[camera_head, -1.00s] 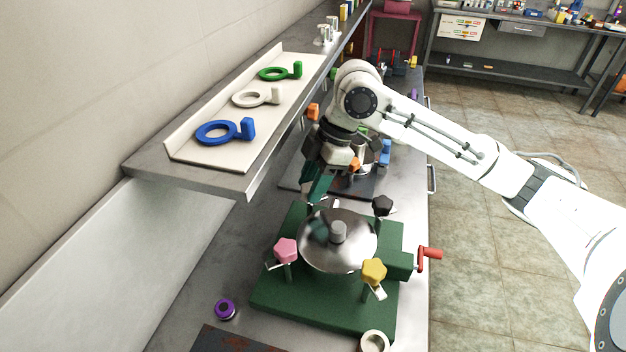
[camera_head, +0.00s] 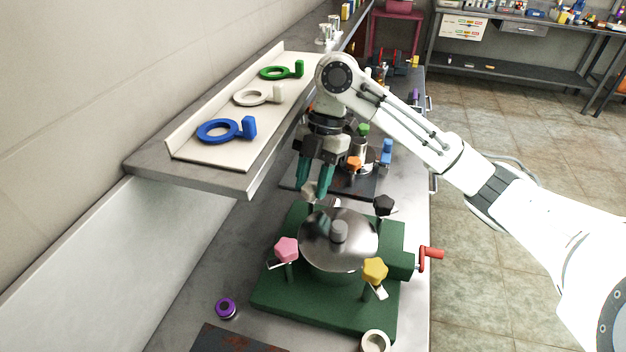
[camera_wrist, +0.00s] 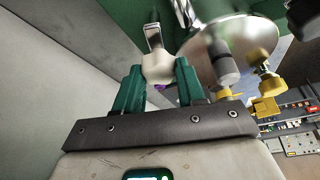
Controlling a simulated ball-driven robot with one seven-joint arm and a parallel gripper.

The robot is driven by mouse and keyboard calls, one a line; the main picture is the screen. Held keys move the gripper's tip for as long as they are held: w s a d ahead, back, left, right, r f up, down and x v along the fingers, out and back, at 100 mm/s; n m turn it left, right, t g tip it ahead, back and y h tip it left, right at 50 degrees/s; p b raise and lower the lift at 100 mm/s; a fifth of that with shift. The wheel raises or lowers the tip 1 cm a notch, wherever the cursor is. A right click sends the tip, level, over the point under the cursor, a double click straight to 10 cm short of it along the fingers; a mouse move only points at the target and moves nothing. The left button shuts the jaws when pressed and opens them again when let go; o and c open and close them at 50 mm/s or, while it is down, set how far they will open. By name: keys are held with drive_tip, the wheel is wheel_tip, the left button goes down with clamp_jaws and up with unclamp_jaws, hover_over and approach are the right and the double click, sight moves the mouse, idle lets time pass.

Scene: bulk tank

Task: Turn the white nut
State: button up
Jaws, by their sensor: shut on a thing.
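The white nut (camera_head: 309,187) is at the back left of the round metal lid (camera_head: 338,238) on the green base (camera_head: 270,292). My gripper (camera_head: 314,190) points down at it from above. In the wrist view, the green fingers of my gripper (camera_wrist: 158,78) are on either side of the white nut (camera_wrist: 158,62) and are shut on it. A metal clamp piece (camera_wrist: 153,36) shows beyond the nut. The pink nut (camera_head: 286,249), yellow nut (camera_head: 374,270) and black nut (camera_head: 383,205) stand around the lid.
A shelf on the left holds a tray (camera_head: 232,158) with blue, white and green ring pieces. A red-handled crank (camera_head: 431,253) sticks out to the right of the base. A purple round piece (camera_head: 225,308) and a pale ring (camera_head: 374,342) lie in front.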

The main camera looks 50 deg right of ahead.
idle(0.4)
drive_tip(key=o, duration=1.1)
drive_tip(key=shift+c, duration=0.2)
drive_tip(key=shift+d+r, duration=0.15)
drive_tip(key=shift+r, duration=0.15)
drive_tip(key=d+b, duration=0.2)
drive_tip(key=d, duration=1)
drive_tip(key=shift+w+r, duration=0.25)
drive_tip(key=shift+w, duration=0.2)
